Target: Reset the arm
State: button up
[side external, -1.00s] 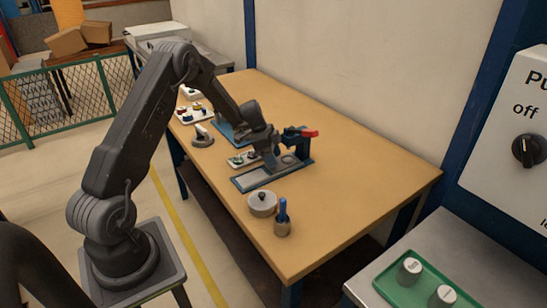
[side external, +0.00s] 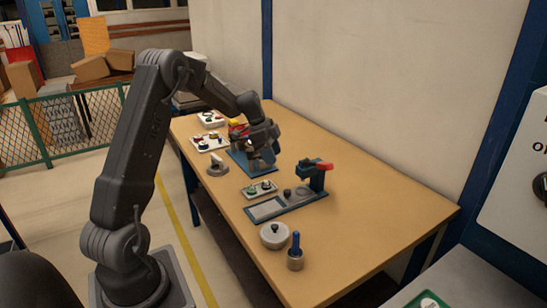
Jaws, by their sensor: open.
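My arm stands at the left of the wooden table (side external: 360,200) and reaches over it. My gripper (side external: 262,158) is at the far part of the table, over or close to a blue base plate (side external: 238,163). It is open. A small red and yellow part (side external: 237,126) shows just behind the gripper. The arm's wrist hides part of what stands on the blue plate, so I cannot tell whether the fingers touch anything.
The table's right side is clear.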

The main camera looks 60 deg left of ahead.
jog(key=shift+d+r, duration=0.1)
jog(key=s+d+r+n+y, duration=0.1)
jog(key=s+d+r+n, duration=0.15)
jog(key=d+r, duration=0.45)
jog(key=s+d+r+n+y, duration=0.1)
jog(key=s+d+r, duration=0.35)
jog(key=d, duration=0.45)
jog(key=s+d+r+n+t, duration=0.1)
jog(key=s+d+n, duration=0.1)
jog(key=s+d, duration=0.4)
jog(key=s+d+r+n+t+y, duration=0.1)
jog(key=s+d+n, duration=0.2)
jog(key=s, duration=0.9)
jog(key=d, duration=0.2)
jog(key=shift+d, duration=0.35)
jog(key=shift+n, duration=0.25)
